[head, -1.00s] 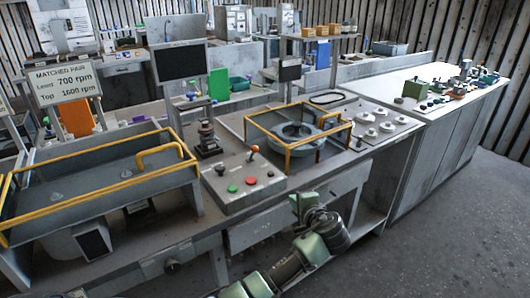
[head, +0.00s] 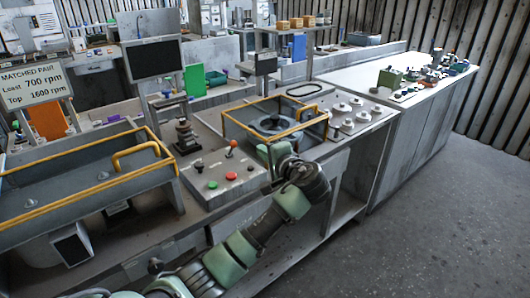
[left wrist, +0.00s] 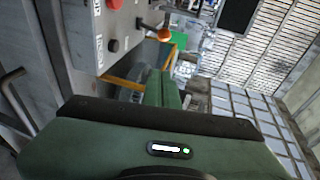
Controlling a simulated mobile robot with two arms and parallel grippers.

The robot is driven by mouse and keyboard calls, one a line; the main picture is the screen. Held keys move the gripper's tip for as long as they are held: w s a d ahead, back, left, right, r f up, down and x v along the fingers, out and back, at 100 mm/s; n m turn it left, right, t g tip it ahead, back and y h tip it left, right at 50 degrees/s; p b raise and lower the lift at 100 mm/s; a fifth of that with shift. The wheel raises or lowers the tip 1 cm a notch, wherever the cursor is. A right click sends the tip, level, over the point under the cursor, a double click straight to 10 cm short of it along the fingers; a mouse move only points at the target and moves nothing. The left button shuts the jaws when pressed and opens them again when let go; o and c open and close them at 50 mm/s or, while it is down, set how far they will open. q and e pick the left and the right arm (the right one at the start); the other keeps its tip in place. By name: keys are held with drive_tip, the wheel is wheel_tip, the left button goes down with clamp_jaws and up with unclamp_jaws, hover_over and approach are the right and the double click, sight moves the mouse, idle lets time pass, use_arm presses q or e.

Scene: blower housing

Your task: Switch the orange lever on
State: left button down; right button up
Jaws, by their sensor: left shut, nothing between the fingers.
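The orange lever (head: 233,145) stands on the sloped grey control box (head: 217,196), tilted slightly right in the head view. It also shows near the top of the left wrist view (left wrist: 163,34), with an orange knob on a metal stem. My left gripper (head: 268,156) is to the right of the lever and control box, apart from the lever, beside the yellow-framed blower. In the left wrist view its green fingers (left wrist: 163,75) are shut and empty, pointing up toward the lever. Its fingertips are partly unclear in the head view. My right gripper is out of view.
The box also carries a red button (head: 231,176), a green button (head: 212,185) and a black knob (head: 198,165). A yellow-railed blower frame (head: 305,106) stands close right of the box. A yellow-railed tray (head: 70,190) is on the left. Open floor lies at the right.

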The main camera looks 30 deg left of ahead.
use_arm(q)
drive_tip(key=x, duration=0.5)
drive_tip(key=shift+w+a+p, duration=0.15)
drive_tip(key=shift+a+p, duration=0.2)
drive_tip(key=shift+a, duration=0.05)
drive_tip(key=shift+s+a+f+p, duration=0.15)
drive_tip(key=shift+a+p, duration=0.1)
drive_tip(key=shift+a, duration=0.3)
drive_tip(key=shift+s+a+f+p, duration=0.1)
drive_tip(key=shift+s+a+p, duration=0.1)
drive_tip(key=shift+a, duration=0.35)
drive_tip(key=shift+s+a+f, duration=0.1)
drive_tip(key=shift+a+f, duration=0.1)
drive_tip(key=shift+a, duration=0.4)
drive_tip(key=shift+r, duration=0.1)
